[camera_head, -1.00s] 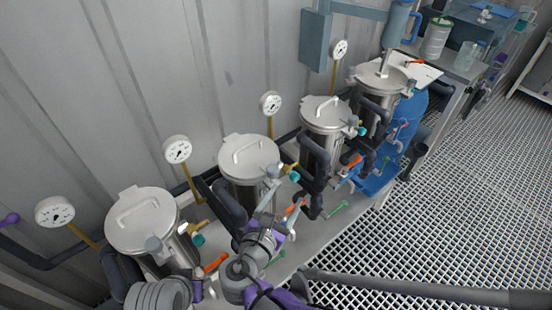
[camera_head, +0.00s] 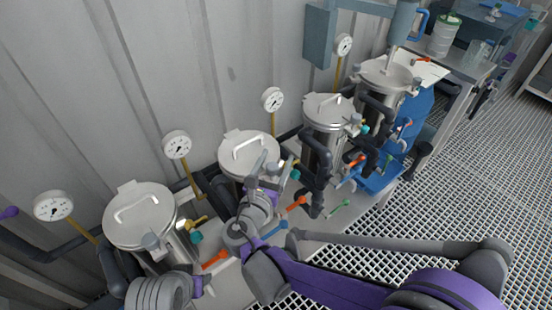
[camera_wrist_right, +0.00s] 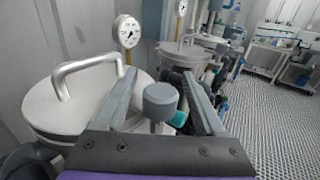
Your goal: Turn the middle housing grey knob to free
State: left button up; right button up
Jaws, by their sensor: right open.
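Steel housings with handled lids stand in a row; the second from the left (camera_head: 249,152) is beside my right gripper (camera_head: 264,168). In the right wrist view its lid (camera_wrist_right: 70,105) fills the left side. A round grey knob (camera_wrist_right: 160,101) stands upright beside that lid. The open fingers of my right gripper (camera_wrist_right: 167,76) lie on either side of the knob, with visible gaps. In the head view, the gripper hides much of this housing's front. My left gripper is not in view.
Another housing (camera_head: 140,214) stands nearer at left, two more (camera_head: 325,112) (camera_head: 383,78) behind at right. Pressure gauges (camera_head: 177,145) stand along the wall. Orange handles (camera_head: 292,206) and dark pipes (camera_head: 316,177) crowd the housing fronts. Grating floor (camera_head: 400,218) lies open at right.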

jog(key=shift+w+d, duration=0.1)
jog(key=shift+w, duration=0.1)
jog(key=shift+c, duration=0.2)
grip_shut()
jog(key=shift+n+y, duration=0.4)
jog(key=shift+y, duration=0.2)
jog(key=n+y, duration=0.1)
jog(key=y, duration=0.1)
jog(key=n+t+y, duration=0.1)
jog(key=y, duration=0.1)
jog(key=shift+a+n, duration=0.35)
jog(key=shift+n, duration=0.05)
jog(key=shift+a+n+y+p, duration=0.25)
jog(key=shift+n+y, duration=0.25)
jog(key=shift+y, duration=0.4)
jog(key=shift+a+n+y+p, duration=0.1)
jog(key=shift+n+y+p, duration=0.1)
jog(key=shift+n+y, duration=0.5)
jog(key=shift+a+y, duration=0.1)
jog(key=shift+y, duration=0.4)
